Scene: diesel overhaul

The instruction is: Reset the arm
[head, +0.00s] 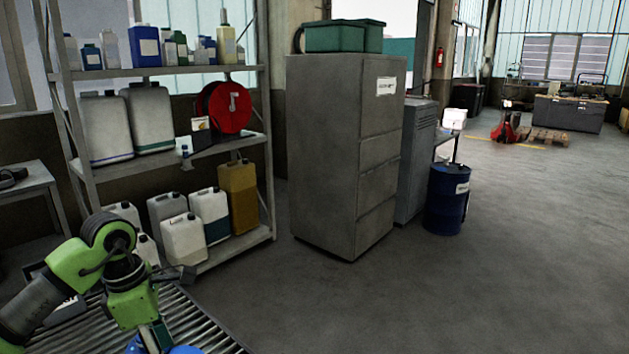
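My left arm comes in at the lower left, with green joints and a dark link, bent above a roller conveyor (205,325). A small dark part at its wrist, which looks like my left gripper (178,273), juts to the right in front of the lower shelf. Its fingers are too small and unclear to tell whether they are open or shut, and I see nothing clearly held. Blue parts (185,350) show just below the arm at the bottom edge, mostly cut off. My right arm and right gripper are out of view.
A metal shelf rack (180,71) with canisters, bottles and a red hose reel (228,107) stands close behind the arm. A grey cabinet (325,150) and a blue drum (446,200) stand at the centre. Open floor (480,280) fills the right side.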

